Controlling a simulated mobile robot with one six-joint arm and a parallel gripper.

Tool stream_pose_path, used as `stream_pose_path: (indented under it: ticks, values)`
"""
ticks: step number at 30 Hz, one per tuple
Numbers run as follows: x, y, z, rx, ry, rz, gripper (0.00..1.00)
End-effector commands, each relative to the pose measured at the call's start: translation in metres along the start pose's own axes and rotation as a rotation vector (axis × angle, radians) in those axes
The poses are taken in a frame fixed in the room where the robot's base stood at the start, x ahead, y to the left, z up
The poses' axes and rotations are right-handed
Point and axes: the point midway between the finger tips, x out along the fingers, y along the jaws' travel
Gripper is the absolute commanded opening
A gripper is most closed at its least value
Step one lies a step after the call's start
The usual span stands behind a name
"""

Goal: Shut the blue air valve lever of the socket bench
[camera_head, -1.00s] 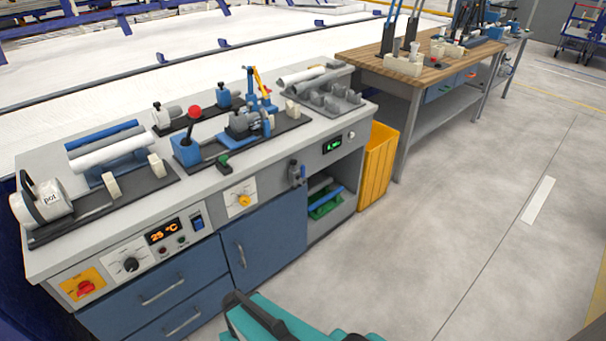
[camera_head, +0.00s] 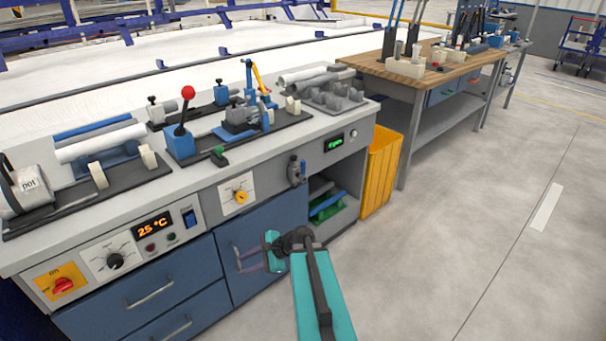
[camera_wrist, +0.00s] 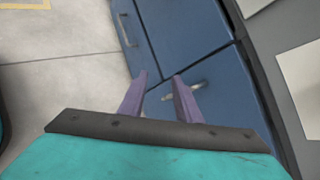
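The air valve (camera_head: 296,172) is a small dark grey fitting on the front face of the socket bench (camera_head: 262,187), left of the open shelf. Its blue lever (camera_head: 302,169) looks roughly upright, though it is small here. The valve does not show in the wrist view. My gripper (camera_head: 241,262) is in front of the blue cabinet door, below and left of the valve and apart from it. In the wrist view my gripper (camera_wrist: 160,76) has two purple fingers spread with nothing between them, facing blue cabinet fronts.
A yellow control knob (camera_head: 240,197) is left of the valve. A door handle (camera_head: 237,257) sticks out close to my fingers. A yellow bin (camera_head: 380,173) stands at the bench's right end. The floor (camera_head: 440,250) to the right is clear.

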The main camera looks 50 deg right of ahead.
Motion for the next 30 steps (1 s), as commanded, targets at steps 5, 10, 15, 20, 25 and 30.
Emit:
stream_pose_path:
  ticks: [5, 10, 15, 20, 25, 30]
  values:
    - [-0.049, -0.058, -0.029, 0.193, -0.053, -0.202, 0.3]
    - [-0.11, -0.106, -0.051, 0.362, -0.13, -0.382, 0.3]
    - [-0.181, -0.144, -0.073, 0.513, -0.227, -0.556, 0.3]
    - [-0.252, -0.168, -0.09, 0.63, -0.334, -0.702, 0.3]
    - [-0.308, -0.18, -0.099, 0.706, -0.425, -0.801, 0.3]
    - [-0.332, -0.184, -0.101, 0.735, -0.465, -0.839, 0.3]
